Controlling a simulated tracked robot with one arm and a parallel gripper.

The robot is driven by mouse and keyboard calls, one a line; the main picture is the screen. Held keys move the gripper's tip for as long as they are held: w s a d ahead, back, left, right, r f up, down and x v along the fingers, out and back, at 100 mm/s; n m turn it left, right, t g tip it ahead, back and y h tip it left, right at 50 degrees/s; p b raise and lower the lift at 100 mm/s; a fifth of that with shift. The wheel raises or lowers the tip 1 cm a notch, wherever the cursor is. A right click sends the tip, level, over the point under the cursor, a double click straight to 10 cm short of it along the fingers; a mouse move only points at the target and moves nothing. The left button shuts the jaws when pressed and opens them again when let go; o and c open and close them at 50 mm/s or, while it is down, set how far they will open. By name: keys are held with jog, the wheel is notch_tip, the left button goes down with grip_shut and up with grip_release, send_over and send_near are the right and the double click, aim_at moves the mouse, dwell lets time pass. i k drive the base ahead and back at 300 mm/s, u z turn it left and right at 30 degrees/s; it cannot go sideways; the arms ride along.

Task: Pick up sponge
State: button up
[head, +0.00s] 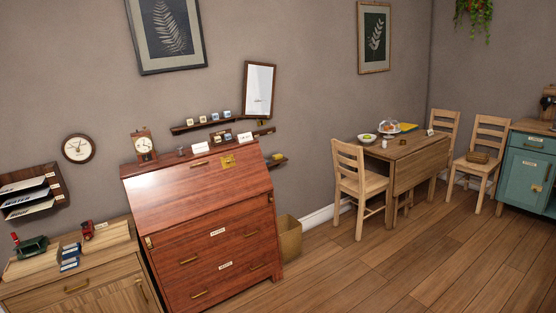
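I cannot make out a sponge for certain. A small flat yellow thing (407,127) lies on the wooden drop-leaf table (415,150) at the right, too small to tell what it is. Near it on the table are a clear-domed dish (388,128) and a pale bowl with something green (367,138). My gripper is not in view.
A red-brown slant-front desk (215,240) stands at centre left, with a wooden cabinet (85,275) beside it and a bin (289,238) to its right. Chairs (360,185) (485,155) flank the table. A teal cabinet (525,170) is at far right. The wooden floor (390,270) in front is clear.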

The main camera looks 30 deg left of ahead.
aim_at(277, 156)
jog(key=z, duration=0.2)
jog(key=i, duration=2.05)
jog(key=u, duration=0.8)
jog(key=i, duration=1.5)
jog(key=u, duration=0.4)
jog(key=k, duration=1.1)
jog(key=z, duration=1.05)
jog(key=i, duration=1.4)
jog(key=z, duration=0.2)
